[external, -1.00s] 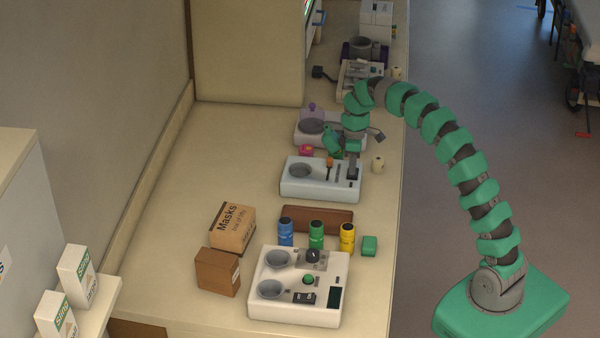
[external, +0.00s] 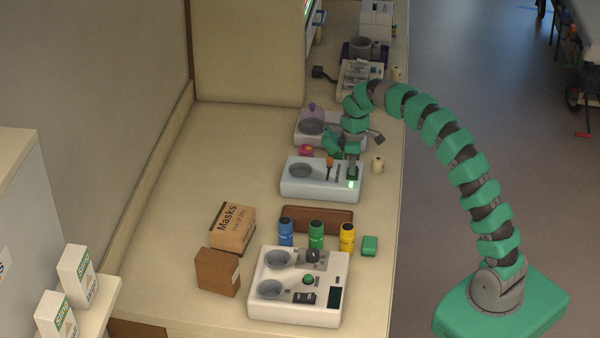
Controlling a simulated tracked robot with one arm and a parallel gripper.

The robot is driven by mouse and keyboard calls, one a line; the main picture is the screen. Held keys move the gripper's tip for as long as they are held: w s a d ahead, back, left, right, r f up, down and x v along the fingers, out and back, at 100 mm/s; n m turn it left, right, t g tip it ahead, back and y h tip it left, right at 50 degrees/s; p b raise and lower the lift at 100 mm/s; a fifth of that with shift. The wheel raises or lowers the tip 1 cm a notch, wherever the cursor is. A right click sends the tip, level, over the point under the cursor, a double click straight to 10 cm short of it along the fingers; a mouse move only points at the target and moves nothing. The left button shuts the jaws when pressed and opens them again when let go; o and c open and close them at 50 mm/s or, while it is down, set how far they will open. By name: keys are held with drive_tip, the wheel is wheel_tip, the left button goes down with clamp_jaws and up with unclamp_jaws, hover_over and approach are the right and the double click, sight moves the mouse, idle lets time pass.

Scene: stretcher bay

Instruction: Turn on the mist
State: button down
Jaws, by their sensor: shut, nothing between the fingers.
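A pale grey-blue device (external: 295,189) stands in the middle of the counter. It has a round grey bowl (external: 301,170) on its left and a small lever with an orange top (external: 330,163) near its centre. A small green light (external: 351,184) glows at its front right, and a dark part just behind it has a green tint. My gripper (external: 353,171) is shut and empty, pointing down at the device's right side. I cannot tell whether the fingertips touch it. My wrist hides part of the device's back edge.
A white two-bowl device (external: 262,309) stands in front, with blue (external: 286,233), green (external: 316,235) and yellow (external: 347,237) bottles behind it. A purple-knobbed device (external: 301,130) stands behind my gripper. A Masks box (external: 232,227) and a brown box (external: 217,272) are at left.

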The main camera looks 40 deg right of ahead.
drive_tip(key=shift+w+d+r, duration=0.15)
drive_tip(key=shift+w+d, duration=0.2)
drive_tip(key=shift+d, duration=0.1)
wheel_tip(320, 180, up, 14)
drive_tip(key=s+a+p, duration=0.1)
drive_tip(key=shift+s+a, duration=0.25)
drive_tip(key=shift+a, duration=0.05)
idle(0.6)
